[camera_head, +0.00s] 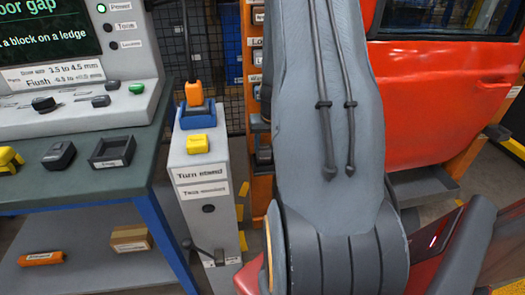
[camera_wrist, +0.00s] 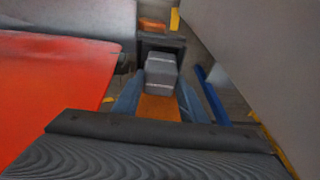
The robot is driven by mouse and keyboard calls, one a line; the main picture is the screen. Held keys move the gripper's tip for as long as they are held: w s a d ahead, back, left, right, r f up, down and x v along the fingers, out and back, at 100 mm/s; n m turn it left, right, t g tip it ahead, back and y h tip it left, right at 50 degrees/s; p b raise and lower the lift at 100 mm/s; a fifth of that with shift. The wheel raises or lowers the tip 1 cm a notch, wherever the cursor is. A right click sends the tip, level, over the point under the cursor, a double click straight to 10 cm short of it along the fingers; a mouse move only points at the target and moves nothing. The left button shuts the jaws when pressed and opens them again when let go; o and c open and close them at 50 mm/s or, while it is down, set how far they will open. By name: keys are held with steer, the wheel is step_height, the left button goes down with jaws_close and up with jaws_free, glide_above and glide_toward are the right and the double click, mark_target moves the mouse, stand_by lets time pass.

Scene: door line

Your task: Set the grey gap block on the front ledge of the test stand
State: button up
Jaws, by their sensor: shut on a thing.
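The grey gap block (camera_wrist: 161,70), with pale stripes, sits between the blue fingertips of my gripper (camera_wrist: 160,82) in the wrist view. My gripper is shut on it. An orange surface (camera_wrist: 160,108) shows between the fingers, nearer the camera. Just beyond the block is a dark grey, box-like ledge (camera_wrist: 147,43); I cannot tell whether the block touches it. In the head view, a dark ledge (camera_head: 425,185) stands low at the red door (camera_head: 415,105). My grey arm hides the gripper and the block there.
The red panel (camera_wrist: 60,90) is close on the left in the wrist view, and a grey wall (camera_wrist: 265,60) on the right. In the head view, a narrow grey stand (camera_head: 208,230) bears a yellow block (camera_head: 197,144). The green-topped bench (camera_head: 80,185) is at left.

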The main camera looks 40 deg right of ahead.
steer(key=shift+f, duration=0.5)
steer(key=shift+r, duration=0.1)
steer(key=o, duration=1.4)
steer(key=v, duration=0.2)
steer(key=shift+r, duration=0.3)
steer(key=shift+s+a+r, duration=0.2)
steer(key=shift+s, duration=0.5)
steer(key=s+a+b, duration=0.1)
steer(key=s, duration=0.2)
steer(key=s+b, duration=0.2)
steer(key=s, duration=0.2)
steer(key=s+a+b, duration=0.1)
steer(key=s, duration=0.2)
steer(key=shift+s+a+b, duration=0.25)
steer(key=shift+a+b, duration=0.1)
steer(key=shift+a, duration=0.05)
